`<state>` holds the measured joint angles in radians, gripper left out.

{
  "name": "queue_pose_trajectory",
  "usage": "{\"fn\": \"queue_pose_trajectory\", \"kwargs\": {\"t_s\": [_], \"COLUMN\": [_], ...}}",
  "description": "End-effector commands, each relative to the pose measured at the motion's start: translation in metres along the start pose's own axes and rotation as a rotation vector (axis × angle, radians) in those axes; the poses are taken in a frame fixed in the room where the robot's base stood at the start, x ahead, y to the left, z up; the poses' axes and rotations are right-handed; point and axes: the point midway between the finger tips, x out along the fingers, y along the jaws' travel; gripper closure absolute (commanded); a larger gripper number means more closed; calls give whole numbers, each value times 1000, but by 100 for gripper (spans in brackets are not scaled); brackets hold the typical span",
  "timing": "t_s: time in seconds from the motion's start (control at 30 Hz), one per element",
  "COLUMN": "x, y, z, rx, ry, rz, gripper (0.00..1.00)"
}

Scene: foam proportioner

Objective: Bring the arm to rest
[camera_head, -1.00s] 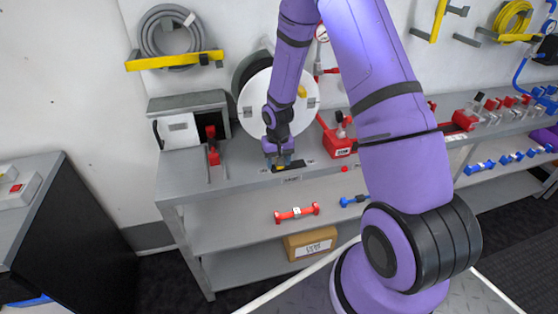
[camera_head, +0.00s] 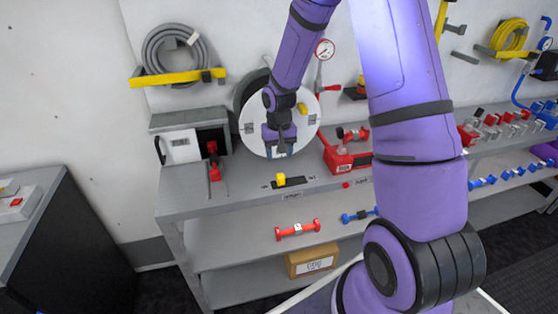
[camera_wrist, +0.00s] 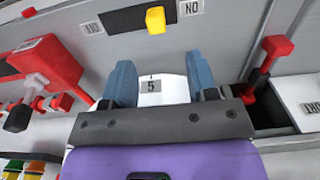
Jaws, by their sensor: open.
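My purple arm reaches over the grey bench from the right side of the head view. My gripper (camera_head: 280,153) is open and empty, in front of the white round disc (camera_head: 264,110). The knob also shows in the wrist view (camera_wrist: 155,19).
A red lever (camera_head: 213,163) stands left of the gripper beside a grey box (camera_head: 188,140). A red block with fittings (camera_head: 346,156) stands to the right. A red dumbbell-shaped part (camera_head: 298,229) lies on the lower shelf. Open space lies before the bench.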

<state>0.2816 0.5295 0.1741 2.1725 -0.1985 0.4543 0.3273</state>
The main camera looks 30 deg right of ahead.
Motion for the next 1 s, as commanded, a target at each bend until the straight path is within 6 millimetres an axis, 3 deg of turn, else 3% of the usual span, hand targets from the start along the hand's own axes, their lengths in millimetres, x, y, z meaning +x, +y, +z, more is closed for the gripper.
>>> {"fn": "queue_pose_trajectory", "kwargs": {"t_s": [0.67, 0.77, 1.0], "x": [-8, -22, -95], "y": [0, -1, -5], "z": [0, 3, 25], "rx": [-2, -11, -52], "ry": [4, 18, 90], "rz": [1, 6, 28], "gripper": [47, 47, 47]}}
